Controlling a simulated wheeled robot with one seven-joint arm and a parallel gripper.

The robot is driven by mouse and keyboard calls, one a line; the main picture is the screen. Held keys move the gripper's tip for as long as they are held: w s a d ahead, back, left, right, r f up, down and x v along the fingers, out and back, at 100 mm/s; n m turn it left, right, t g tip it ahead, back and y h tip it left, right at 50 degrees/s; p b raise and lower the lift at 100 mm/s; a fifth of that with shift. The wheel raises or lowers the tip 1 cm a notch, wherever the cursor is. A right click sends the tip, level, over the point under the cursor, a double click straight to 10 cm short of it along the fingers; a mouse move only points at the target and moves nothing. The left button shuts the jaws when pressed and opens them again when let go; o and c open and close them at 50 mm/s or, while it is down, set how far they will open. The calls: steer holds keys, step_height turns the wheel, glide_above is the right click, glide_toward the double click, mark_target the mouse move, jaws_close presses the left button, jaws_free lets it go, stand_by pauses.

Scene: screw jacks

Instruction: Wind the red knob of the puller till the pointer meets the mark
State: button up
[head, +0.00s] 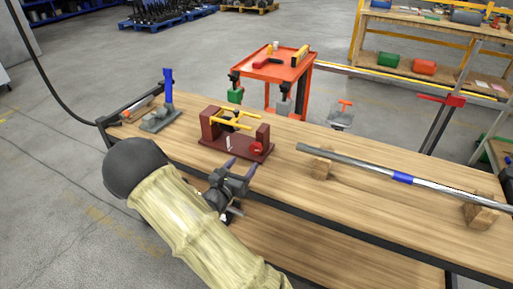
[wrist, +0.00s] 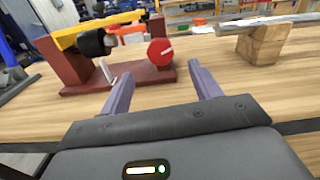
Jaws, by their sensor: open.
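The puller (head: 210,125) is a dark red frame with a yellow yoke, standing on the wooden bench. Its red knob (head: 257,148) faces the front at the right end of the frame. In the wrist view the knob (wrist: 161,52) is a round red disc with a white line on it. A white upright piece (wrist: 107,72) stands at the left on the base; I cannot tell whether it is the pointer or the mark. My gripper (head: 242,166) is open and empty, in front of the knob and apart from it. In the wrist view its fingers (wrist: 163,85) point toward the puller.
A steel bar (head: 385,173) with a blue band rests on wooden blocks (head: 480,211) to the right. A blue-handled tool (head: 160,115) stands on the bench at the left. An orange trolley (head: 272,70) stands behind the bench.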

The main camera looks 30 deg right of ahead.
mark_target(254, 150)
steer(key=x, duration=1)
steer(key=shift+w+d, duration=0.3)
steer(key=c, duration=1)
steer(key=shift+o, duration=0.2)
steer(key=shift+m+b, duration=0.7)
steer(key=shift+m, duration=0.2)
steer(key=o, duration=1)
steer(key=shift+c, duration=0.2)
steer(key=shift+s, duration=0.1)
